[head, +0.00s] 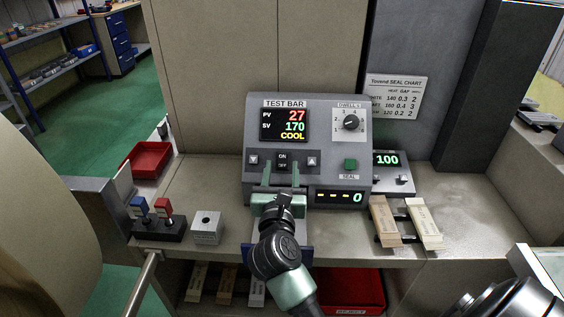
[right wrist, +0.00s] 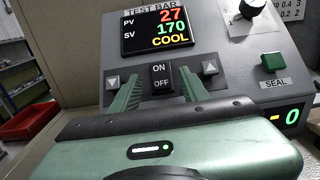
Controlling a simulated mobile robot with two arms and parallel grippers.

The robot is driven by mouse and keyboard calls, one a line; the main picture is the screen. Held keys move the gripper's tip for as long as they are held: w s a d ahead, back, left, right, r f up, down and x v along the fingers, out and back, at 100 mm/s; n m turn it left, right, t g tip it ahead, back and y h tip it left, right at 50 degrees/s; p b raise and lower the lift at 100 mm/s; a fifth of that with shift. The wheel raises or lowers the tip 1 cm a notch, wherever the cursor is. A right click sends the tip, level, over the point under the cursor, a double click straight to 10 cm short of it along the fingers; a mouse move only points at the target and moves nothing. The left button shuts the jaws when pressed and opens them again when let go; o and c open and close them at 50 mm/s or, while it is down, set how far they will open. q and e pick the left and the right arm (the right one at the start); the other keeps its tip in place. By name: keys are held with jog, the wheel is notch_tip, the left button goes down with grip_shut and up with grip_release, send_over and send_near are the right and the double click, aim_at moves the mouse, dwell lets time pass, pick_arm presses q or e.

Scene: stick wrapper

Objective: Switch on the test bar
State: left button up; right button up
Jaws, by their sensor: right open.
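The test bar (head: 254,135) is a grey box with a sloped panel. Its display (head: 284,125) reads PV 27, SV 170 and COOL. The black ON/OFF rocker (head: 282,161) sits below the display between two arrow buttons; it also shows in the right wrist view (right wrist: 161,76). My right gripper (head: 283,177) is in front of the panel. In the right wrist view its two green fingers (right wrist: 158,92) are apart, one on each side of the rocker's lower part, with nothing between them but the rocker behind. I cannot tell whether they touch the panel. My left gripper is not in view.
A dwell knob (head: 351,122) and green SEAL button (head: 350,165) are at the panel's right. Two wrapped sticks (head: 385,222) lie right on the bench. A block with blue and red levers (head: 158,229) and a grey cube (head: 208,228) stand left. A red bin (head: 148,160) is further left.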

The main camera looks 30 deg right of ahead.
aim_at(283, 156)
jog(key=shift+x, duration=1.1)
grip_shut()
jog(key=g+p, duration=0.1)
jog(key=p, duration=0.4)
jog(key=r+g+y+p, duration=0.1)
jog(key=p, duration=0.5)
jog(key=g+y+p, duration=0.1)
jog(key=p, duration=0.4)
jog(key=shift+w+d+r+g+p, duration=0.2)
jog(key=shift+r+g+p, duration=0.1)
jog(key=shift+g+p, duration=0.1)
jog(key=shift+f+y, duration=0.25)
jog(key=shift+y, duration=0.05)
grip_release()
